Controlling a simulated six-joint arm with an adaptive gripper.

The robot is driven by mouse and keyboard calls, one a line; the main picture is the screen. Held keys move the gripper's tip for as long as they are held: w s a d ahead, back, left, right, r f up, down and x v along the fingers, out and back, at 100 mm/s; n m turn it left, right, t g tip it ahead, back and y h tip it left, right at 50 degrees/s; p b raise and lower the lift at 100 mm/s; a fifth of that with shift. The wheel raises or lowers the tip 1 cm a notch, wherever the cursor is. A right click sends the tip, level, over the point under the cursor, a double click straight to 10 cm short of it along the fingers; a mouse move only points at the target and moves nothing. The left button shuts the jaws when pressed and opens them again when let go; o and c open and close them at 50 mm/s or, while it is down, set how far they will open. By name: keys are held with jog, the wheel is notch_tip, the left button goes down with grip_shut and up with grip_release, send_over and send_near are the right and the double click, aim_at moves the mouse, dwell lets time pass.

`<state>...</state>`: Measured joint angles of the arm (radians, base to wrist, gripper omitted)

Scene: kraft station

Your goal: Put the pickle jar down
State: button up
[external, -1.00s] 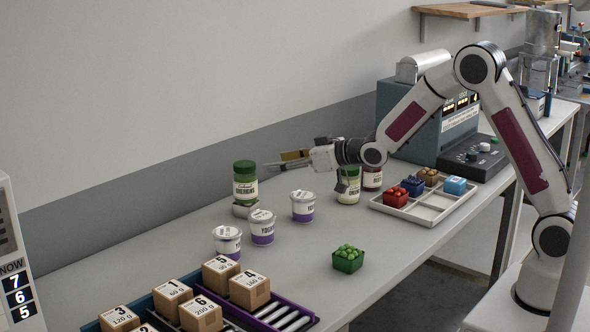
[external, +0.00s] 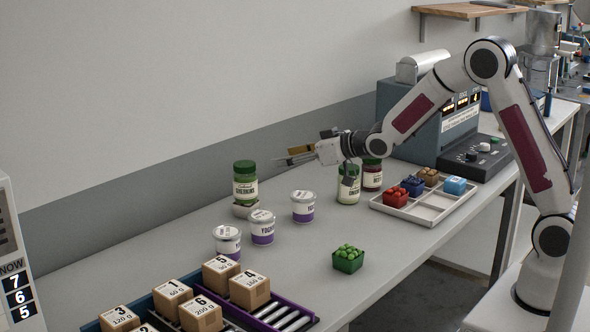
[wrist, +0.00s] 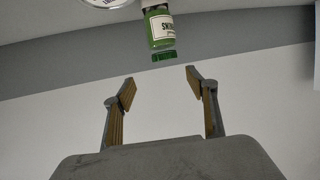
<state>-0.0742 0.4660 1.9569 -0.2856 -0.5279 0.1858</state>
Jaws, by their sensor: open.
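The pickle jar (external: 245,190), labelled as gherkins with a green lid, stands upright on a small pale base (external: 240,210) left of the middle of the bench. My gripper (external: 283,157) is to the right of the jar and a little above its lid, apart from it. In the wrist view the jar (wrist: 160,28) shows upside down, beyond the fingertips. The two fingers of my gripper (wrist: 160,78) are spread with nothing between them there.
Several white-and-purple yogurt cups (external: 262,228) stand in front of the jar. Other jars (external: 348,188) stand under my arm. A compartment tray (external: 428,212) with coloured punnets is to the right. A green punnet (external: 348,259) and numbered boxes (external: 249,289) are nearer the front.

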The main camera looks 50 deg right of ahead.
jog(key=s+d+r+m+g+h, duration=0.1)
jog(key=s+d+r, duration=0.2)
jog(key=s, duration=0.5)
jog(key=s+d+r+g+h, duration=0.1)
jog(key=s+d+r+g, duration=0.1)
jog(key=s, duration=0.5)
jog(key=s+d+r+m+g+h, duration=0.1)
jog(key=s+d+r, duration=0.2)
jog(key=s, duration=0.5)
jog(key=s+f+g, duration=0.2)
jog(key=s, duration=1)
jog(key=s+d+f+g, duration=0.1)
jog(key=s+f+g, duration=0.1)
jog(key=s, duration=1.1)
jog(key=shift+m, duration=0.4)
jog(key=shift+s, duration=0.1)
